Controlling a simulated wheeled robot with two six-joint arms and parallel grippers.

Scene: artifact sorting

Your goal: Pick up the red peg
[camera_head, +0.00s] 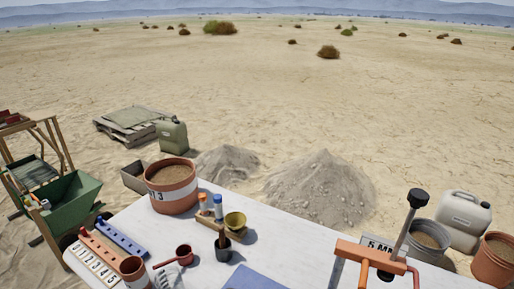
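I cannot pick out a red peg for certain. A small upright piece with an orange-red top (203,203) stands beside a similar blue-topped piece (218,206) on the white table (300,240). A long red strip with dark spots (101,248) lies at the table's left, next to a blue strip (120,238) and a white number strip (97,266). Neither of my grippers shows clearly in this view.
An orange frame (372,254) with a black-knobbed lever (417,199) stands right. The table's middle is fairly clear.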

